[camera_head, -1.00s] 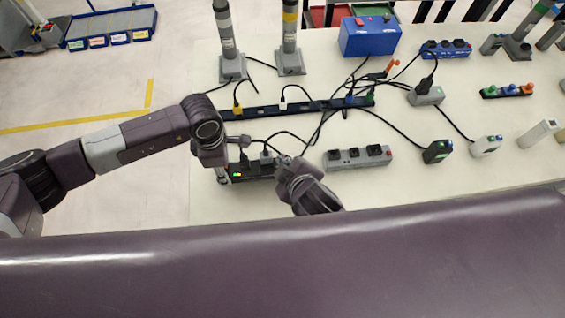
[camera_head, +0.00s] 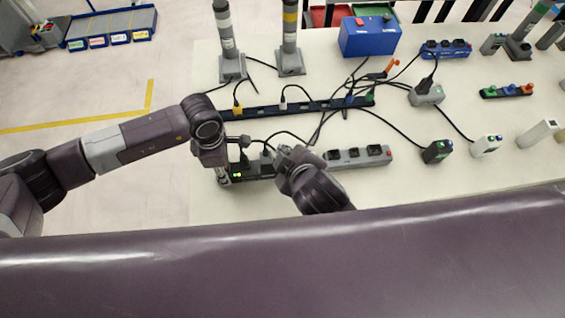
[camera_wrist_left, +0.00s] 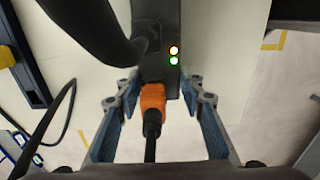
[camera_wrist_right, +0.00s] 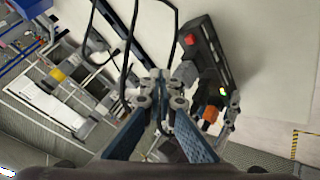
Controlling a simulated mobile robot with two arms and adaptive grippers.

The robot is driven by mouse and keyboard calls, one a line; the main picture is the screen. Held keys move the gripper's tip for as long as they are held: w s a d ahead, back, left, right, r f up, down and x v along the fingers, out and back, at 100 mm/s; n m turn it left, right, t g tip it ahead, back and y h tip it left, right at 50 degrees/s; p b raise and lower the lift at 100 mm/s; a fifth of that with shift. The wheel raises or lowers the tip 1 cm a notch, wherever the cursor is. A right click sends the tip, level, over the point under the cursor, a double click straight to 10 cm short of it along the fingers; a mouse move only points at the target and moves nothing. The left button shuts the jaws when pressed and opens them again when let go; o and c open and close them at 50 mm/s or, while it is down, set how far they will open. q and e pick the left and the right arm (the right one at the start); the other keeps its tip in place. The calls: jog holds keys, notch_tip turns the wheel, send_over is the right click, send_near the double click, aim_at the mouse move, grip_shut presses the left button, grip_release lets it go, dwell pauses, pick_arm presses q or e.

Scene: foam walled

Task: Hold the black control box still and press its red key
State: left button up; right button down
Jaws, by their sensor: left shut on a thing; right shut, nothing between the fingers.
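The black control box (camera_head: 252,170) lies on the table between my two grippers. In the right wrist view the box (camera_wrist_right: 208,62) shows its red key (camera_wrist_right: 190,39) near its far end; in the head view I cannot make out that key. My left gripper (camera_head: 224,179) is shut on the box's near end, beside a lit lamp and an orange plug (camera_wrist_left: 152,100). In the left wrist view its fingers stand on both sides of the box (camera_wrist_left: 158,62). My right gripper (camera_head: 284,153) is shut and empty at the box's right end; its fingertips (camera_wrist_right: 160,88) show together.
A grey power strip (camera_head: 358,157) lies just right of my right gripper. A long dark strip (camera_head: 300,107) with plugs and loose black cables lies behind. A blue box (camera_head: 369,38) stands farther back. Bare table (camera_head: 440,190) shows at the front right.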

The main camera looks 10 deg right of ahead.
dwell(0.4)
pick_arm(q)
jog(key=o, duration=1.4)
jog(key=shift+r, duration=0.1)
